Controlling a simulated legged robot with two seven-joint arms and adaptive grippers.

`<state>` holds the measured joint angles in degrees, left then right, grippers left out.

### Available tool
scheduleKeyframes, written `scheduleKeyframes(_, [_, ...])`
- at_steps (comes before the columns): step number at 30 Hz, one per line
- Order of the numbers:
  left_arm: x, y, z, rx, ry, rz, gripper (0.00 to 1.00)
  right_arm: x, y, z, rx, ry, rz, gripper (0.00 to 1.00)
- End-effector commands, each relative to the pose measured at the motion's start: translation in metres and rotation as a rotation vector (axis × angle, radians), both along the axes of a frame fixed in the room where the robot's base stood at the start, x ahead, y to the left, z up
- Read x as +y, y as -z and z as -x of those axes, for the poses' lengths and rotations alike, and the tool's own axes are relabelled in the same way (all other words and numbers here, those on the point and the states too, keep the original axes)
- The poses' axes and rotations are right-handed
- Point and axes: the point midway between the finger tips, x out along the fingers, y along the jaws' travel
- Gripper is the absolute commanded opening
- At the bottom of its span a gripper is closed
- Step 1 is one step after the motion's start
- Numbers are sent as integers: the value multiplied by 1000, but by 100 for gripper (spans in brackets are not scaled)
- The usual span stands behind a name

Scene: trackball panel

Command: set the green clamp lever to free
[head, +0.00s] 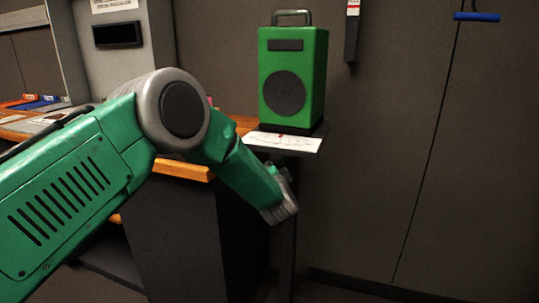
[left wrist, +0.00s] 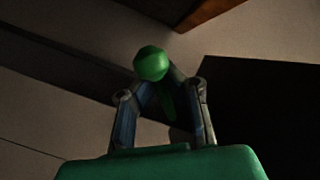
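The green clamp lever shows in the left wrist view as a round green knob (left wrist: 151,63) on a green shaft (left wrist: 167,102). My left gripper (left wrist: 160,80) has both fingers bent inward, with their tips at the knob, one on either side; it looks shut on the lever. The knob hides part of the fingertips, so the exact contact is hard to see. In the head view my left arm reaches down to the right, its grey wrist end (head: 283,203) below a small shelf. The lever cannot be made out there. My right gripper is not in view.
A green box with a handle (head: 292,75) stands on the small shelf (head: 322,128), with a white paper (head: 284,142) in front. A dark cabinet (head: 170,235) with an orange edge stands behind my arm.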

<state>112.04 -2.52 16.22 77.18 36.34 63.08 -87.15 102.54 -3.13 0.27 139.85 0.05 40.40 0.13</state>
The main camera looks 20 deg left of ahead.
Motion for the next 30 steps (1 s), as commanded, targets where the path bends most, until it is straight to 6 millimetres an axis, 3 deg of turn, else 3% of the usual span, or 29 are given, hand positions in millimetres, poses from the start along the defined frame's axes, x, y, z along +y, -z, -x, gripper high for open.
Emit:
scheduleKeyframes(1, [-2,-2,0,3,0,45,0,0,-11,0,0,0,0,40])
scheduleKeyframes(12, [-16,12,1,4,-2,398,0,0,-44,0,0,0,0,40])
scheduleKeyframes(30, [-38,21,1,4,-5,817,0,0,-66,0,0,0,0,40])
